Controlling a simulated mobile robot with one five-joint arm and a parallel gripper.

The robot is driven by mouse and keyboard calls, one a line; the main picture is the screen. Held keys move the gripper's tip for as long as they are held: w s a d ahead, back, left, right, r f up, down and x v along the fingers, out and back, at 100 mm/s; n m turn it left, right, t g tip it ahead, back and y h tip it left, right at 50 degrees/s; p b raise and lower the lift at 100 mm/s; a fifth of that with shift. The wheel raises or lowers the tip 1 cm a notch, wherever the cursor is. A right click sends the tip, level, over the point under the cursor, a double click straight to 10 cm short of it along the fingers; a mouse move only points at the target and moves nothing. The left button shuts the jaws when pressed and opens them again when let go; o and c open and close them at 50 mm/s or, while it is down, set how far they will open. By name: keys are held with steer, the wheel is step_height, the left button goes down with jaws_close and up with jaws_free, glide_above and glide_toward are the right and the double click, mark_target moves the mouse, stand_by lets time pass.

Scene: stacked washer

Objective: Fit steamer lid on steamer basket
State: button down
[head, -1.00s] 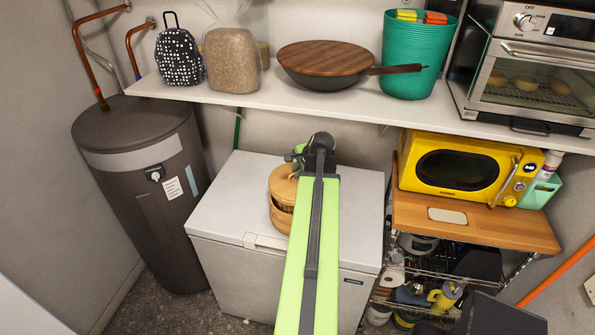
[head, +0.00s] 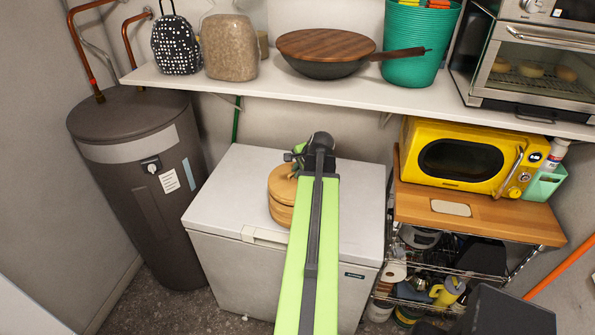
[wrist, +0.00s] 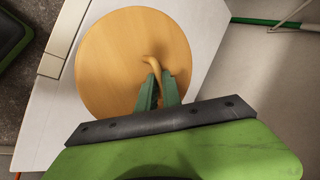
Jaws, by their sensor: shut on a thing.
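The steamer lid (wrist: 112,62) is a round, light wooden disc with a small curved handle on top. In the wrist view my gripper (wrist: 157,82) is shut on that handle, with its green fingers on either side. In the head view the lid (head: 283,182) is over the round wooden steamer basket (head: 280,213) and looks roughly level. Whether the lid touches the basket's rim all round cannot be told. My arm hides the right side of both, and the lid hides the basket in the wrist view.
The basket stands on a white chest freezer (head: 352,195), with clear top around it. A shelf (head: 240,83) above holds a lidded pan (head: 325,52) and a teal bin (head: 418,45). A yellow microwave (head: 455,158) is to the right, a dark tank (head: 140,190) to the left.

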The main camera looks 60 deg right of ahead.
steer(key=shift+f+b, duration=0.6)
stand_by(0.6)
steer(key=c, duration=1.8)
jaws_free()
steer(key=p+v, duration=0.9)
steer(key=v, duration=0.2)
